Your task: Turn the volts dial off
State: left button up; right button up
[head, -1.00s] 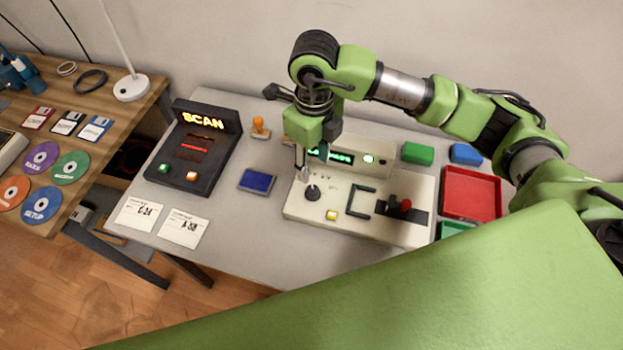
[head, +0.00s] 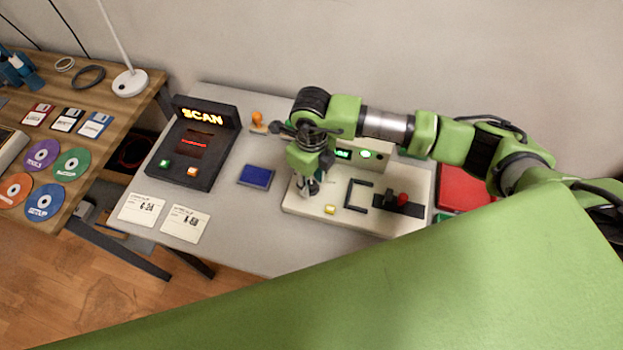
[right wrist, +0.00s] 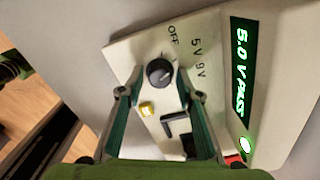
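The volts dial (right wrist: 159,72) is a round black knob on a cream tester panel (head: 350,217). In the right wrist view, OFF, 5 V and 9 V are printed beside it, and the green display (right wrist: 240,75) reads 5.0 V PASS. My right gripper (head: 308,190) points down over the panel's left end and hides the dial in the head view. In the right wrist view its fingers (right wrist: 155,90) are spread, with the dial between and just beyond the tips. I cannot tell whether they touch it. My left gripper is not in view.
A red tray (head: 462,188) stands at right, partly covered by my arm.

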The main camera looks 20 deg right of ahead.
grip_shut()
jog(key=shift+f+n+b, duration=0.1)
jog(key=shift+n+b, duration=0.5)
jog(key=shift+b, duration=0.2)
jog(key=n+b, duration=0.5)
jog(key=b, duration=0.2)
jog(key=shift+w+f+n+b, duration=0.1)
jog(key=shift+n+b, duration=0.25)
jog(key=shift+n, duration=0.05)
jog(key=shift+r+n+b, duration=0.2)
jog(key=shift+n+b, duration=0.7)
jog(key=shift+b, duration=0.1)
jog(key=shift+o, duration=2.2)
grip_release()
